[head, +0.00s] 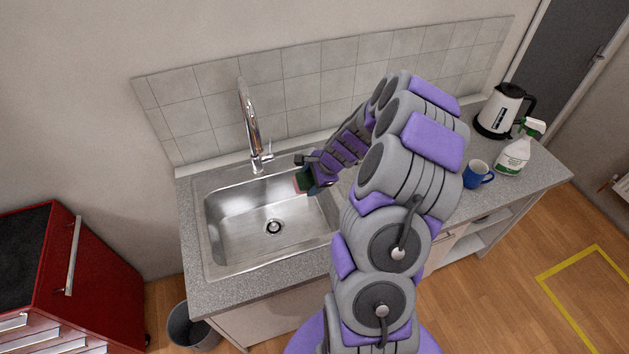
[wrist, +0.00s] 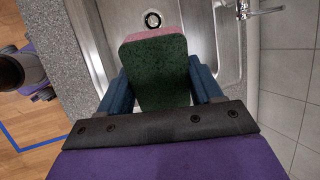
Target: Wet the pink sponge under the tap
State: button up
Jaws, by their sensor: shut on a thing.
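The sponge (wrist: 153,72) is between my gripper's blue fingers in the wrist view, its dark green face toward the camera and a pink layer along its far edge. My gripper is shut on the sponge over the right part of the steel sink (head: 215,230). The chrome tap (head: 248,120) stands at the sink's back edge, its spout left of the sponge. I cannot tell whether water runs.
The drain (head: 274,227) is in the basin floor. A blue mug (head: 476,175), a spray bottle (head: 517,150) and a kettle (head: 500,110) stand on the counter at right. A red cabinet (head: 50,260) and a bin (head: 190,328) are at left.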

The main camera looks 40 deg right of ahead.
jog(key=w+a+f, duration=0.2)
jog(key=w+a, duration=0.3)
jog(key=w, duration=0.4)
jog(key=shift+a, duration=0.2)
jog(key=shift+w+a+f, duration=0.2)
jog(key=shift+w+a, duration=0.2)
jog(key=shift+w, duration=0.25)
dwell(0.3)
jog(key=s+a, duration=0.1)
jog(key=s, duration=0.6)
jog(key=shift+s+a, duration=0.2)
jog(key=shift+s, duration=0.2)
dwell(0.8)
dwell(0.5)
